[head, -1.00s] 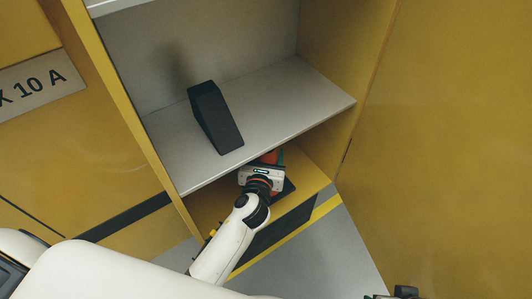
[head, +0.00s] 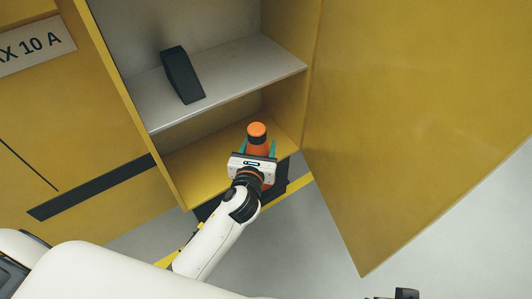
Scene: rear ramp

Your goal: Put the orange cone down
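The orange cone (head: 257,132) stands upright at the front of the lower compartment of a yellow cabinet. My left gripper (head: 257,150) reaches in from the front with a teal finger on each side of the cone and is shut on it. The gripper body hides the cone's lower part. A dark patch shows beside the gripper, and I cannot tell for sure if it is the cone's base. Whether the cone touches the floor is hidden.
A black wedge (head: 182,76) stands on the grey shelf (head: 235,88) above the lower compartment. The compartment's yellow floor (head: 200,160) is bare to the left of the cone. A yellow door panel (head: 410,110) stands on the right, with grey floor (head: 470,230) beyond it.

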